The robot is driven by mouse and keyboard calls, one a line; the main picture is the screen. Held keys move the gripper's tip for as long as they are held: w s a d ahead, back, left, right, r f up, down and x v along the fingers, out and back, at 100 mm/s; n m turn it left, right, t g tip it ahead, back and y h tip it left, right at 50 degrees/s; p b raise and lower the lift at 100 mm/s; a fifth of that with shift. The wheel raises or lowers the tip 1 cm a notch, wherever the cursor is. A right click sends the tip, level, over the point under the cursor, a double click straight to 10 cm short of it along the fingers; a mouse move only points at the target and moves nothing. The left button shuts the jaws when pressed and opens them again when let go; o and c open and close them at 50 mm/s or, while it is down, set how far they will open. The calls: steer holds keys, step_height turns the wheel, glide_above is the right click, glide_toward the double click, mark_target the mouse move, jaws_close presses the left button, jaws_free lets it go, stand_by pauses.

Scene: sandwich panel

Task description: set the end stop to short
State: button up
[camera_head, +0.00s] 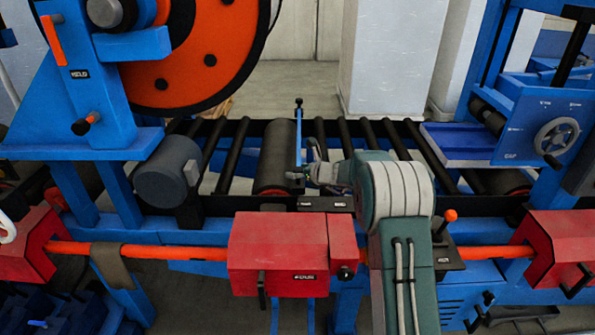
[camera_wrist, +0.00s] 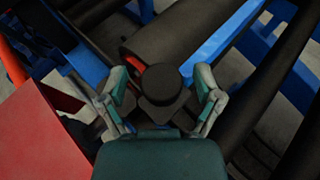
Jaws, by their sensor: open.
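The end stop appears to be the narrow blue bar (camera_head: 299,145) across the roller bed, beside a thick dark roller (camera_head: 275,155). A small dark post stands at its far end. The bar also shows in the wrist view (camera_wrist: 222,42), running up and right from a round black knob (camera_wrist: 160,84). My gripper (camera_head: 312,172) is low over the bar's near end, at its right in the head view. In the wrist view my gripper (camera_wrist: 162,92) is open, with one finger on each side of the knob. I cannot tell whether the fingers touch it. No short marking is readable.
A red box (camera_head: 280,255) on an orange rail sits in front of the rollers. An orange-tipped lever (camera_head: 449,217) stands right of my arm. A large orange wheel (camera_head: 210,55) is at the back left, a handwheel (camera_head: 556,137) at right.

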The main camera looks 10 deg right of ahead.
steer(key=shift+d, duration=0.1)
steer(key=shift+c, duration=0.6)
jaws_close()
steer(key=s+d, duration=0.2)
steer(key=d, duration=1)
steer(key=s+d, duration=0.3)
steer(key=d, duration=1)
steer(key=shift+o, duration=0.6)
jaws_free()
steer(key=shift+d, duration=0.25)
